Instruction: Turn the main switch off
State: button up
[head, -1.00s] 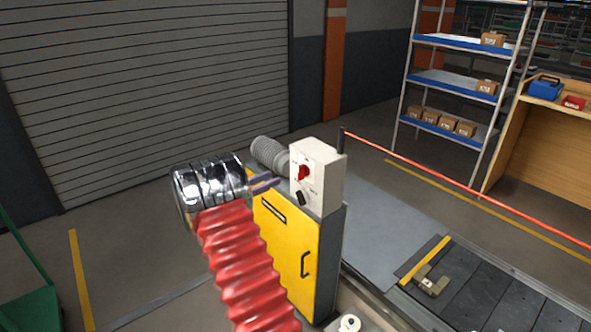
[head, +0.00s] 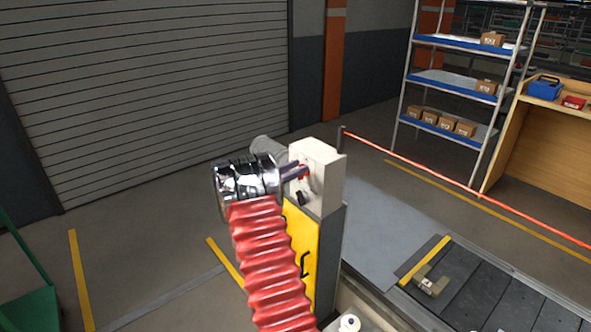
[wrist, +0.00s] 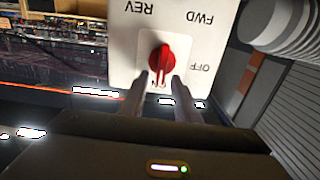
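The main switch is a red rotary knob (wrist: 161,58) on a white control box (head: 328,180) atop a yellow-fronted cabinet (head: 302,235). In the wrist view the lettering is upside down: REV and FWD above, OFF at right, and a partly hidden label below. The knob's narrow grip points down in that view, towards the hidden label and away from OFF. My gripper (wrist: 161,77) is open, its fingertips on either side of the grip, with small gaps visible. In the head view my gripper (head: 303,169) reaches the box face and mostly hides the knob.
A black selector (head: 300,197) sits below the red knob. A grey ribbed hose or duct (wrist: 282,22) is beside the box. The slat conveyor (head: 480,295) with a bracket-like part (head: 430,283) lies at lower right. Open floor lies left of the cabinet.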

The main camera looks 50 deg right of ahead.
jog(key=shift+c, duration=0.6)
grip_shut()
jog(key=shift+w+n, duration=0.1)
jog(key=shift+n, duration=0.2)
jog(key=n, duration=0.2)
jog(key=w+n, duration=0.1)
jog(key=n, duration=0.1)
jog(key=shift+d, duration=0.1)
jog(key=n, duration=0.3)
jog(key=shift+w+f+n, duration=0.3)
jog(key=shift+w+n, duration=0.05)
jog(key=shift+n, duration=0.05)
jog(key=shift+w+d+f+n, duration=0.1)
jog(key=shift+w+f+n, duration=0.2)
jog(key=shift+n, duration=1.35)
jog(key=shift+w+f+n, duration=0.1)
jog(key=shift+f+n, duration=0.3)
jog(key=shift+n, duration=1.2)
jog(key=shift+w+d+f+n, duration=0.15)
jog(key=shift+f+n, duration=0.2)
jog(key=shift+n, duration=1.3)
jog(key=shift+a, duration=0.1)
